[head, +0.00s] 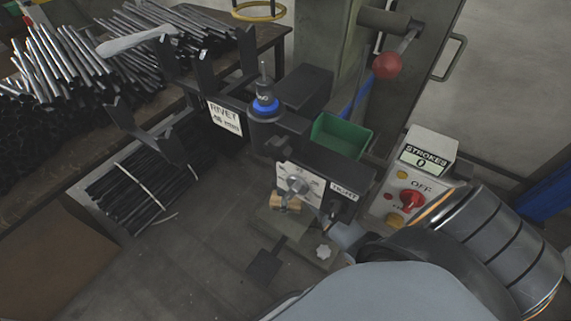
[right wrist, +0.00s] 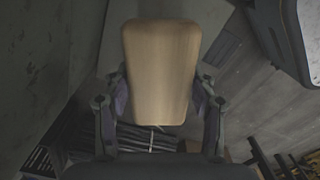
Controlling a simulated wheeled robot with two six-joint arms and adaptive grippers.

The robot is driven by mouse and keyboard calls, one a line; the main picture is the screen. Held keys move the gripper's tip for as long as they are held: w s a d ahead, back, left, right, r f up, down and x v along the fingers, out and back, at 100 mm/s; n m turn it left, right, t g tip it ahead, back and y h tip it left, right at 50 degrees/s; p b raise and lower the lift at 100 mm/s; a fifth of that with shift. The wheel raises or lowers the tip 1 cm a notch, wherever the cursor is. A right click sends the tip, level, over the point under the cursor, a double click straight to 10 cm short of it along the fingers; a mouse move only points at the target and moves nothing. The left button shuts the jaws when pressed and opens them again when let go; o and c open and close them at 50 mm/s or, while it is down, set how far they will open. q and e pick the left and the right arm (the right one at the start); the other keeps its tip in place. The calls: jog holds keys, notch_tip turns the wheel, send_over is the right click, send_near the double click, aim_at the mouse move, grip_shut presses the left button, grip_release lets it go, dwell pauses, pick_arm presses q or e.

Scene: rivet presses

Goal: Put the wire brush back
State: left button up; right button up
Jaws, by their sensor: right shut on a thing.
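The wire brush shows as a light wooden block (head: 278,200) in front of the rivet press (head: 330,172), below its dial (head: 298,184). In the right wrist view its wooden back (right wrist: 160,70) fills the middle, upright between the two fingers. My right gripper (right wrist: 158,103) is shut on it, one finger on each side. In the head view my right arm comes in from the lower right and partly hides the gripper. The bristles cannot be seen. My left gripper is not in view.
A green bin (head: 341,135) sits behind the press. A control box (head: 411,180) with a red knob stands to its right. A red ball handle (head: 387,66) hangs above. Black forked supports (head: 172,149) and piled tubes (head: 60,62) are at left.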

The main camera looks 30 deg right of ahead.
notch_tip(320, 180, down, 3)
jog(key=shift+r+b, duration=0.2)
jog(key=shift+b, duration=0.15)
notch_tip(320, 180, down, 3)
jog(key=shift+f+b, duration=0.2)
jog(key=shift+b, duration=0.65)
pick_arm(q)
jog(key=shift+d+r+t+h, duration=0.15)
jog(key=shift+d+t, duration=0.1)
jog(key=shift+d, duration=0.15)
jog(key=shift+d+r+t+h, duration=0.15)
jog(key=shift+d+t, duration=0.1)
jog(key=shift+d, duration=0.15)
pick_arm(e)
jog(key=shift+f, duration=0.15)
jog(key=shift+f, duration=0.1)
jog(key=o, duration=1)
